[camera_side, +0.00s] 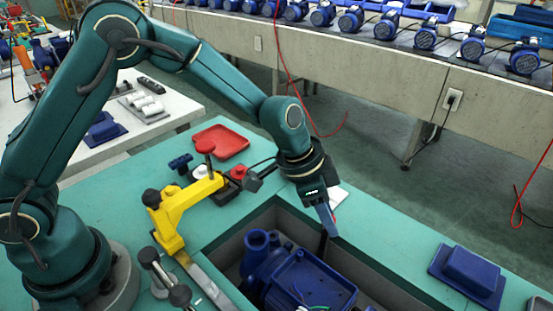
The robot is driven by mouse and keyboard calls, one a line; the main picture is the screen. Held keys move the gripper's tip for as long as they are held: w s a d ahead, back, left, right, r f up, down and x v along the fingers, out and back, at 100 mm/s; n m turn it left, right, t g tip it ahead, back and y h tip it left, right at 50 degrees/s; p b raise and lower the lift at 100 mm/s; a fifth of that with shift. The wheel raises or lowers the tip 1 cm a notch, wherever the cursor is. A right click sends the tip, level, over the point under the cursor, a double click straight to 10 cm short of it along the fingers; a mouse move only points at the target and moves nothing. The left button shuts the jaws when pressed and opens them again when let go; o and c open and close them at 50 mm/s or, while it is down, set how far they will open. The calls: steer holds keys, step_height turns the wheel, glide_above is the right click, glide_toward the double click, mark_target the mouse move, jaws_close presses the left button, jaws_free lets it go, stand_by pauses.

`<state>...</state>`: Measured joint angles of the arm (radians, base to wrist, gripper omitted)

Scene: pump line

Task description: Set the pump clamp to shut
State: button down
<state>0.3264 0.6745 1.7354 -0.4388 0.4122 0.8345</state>
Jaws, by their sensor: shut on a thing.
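A blue pump (300,278) sits in a rectangular pit in the green bench, with thin wires on its top. My gripper (329,222) points down at the pit's far edge, above and behind the pump.
A yellow bracket (183,209) with dark and red knobs stands left of the pit. Black-knobbed posts (160,272) are in front of it. A red tray (220,144) lies behind. A blue block (472,268) sits at the right; the bench between is clear.

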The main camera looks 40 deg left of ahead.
steer(key=shift+s, duration=1.5)
steer(key=c, duration=0.6)
jaws_free()
steer(key=shift+r, duration=0.1)
steer(key=shift+v, duration=2.5)
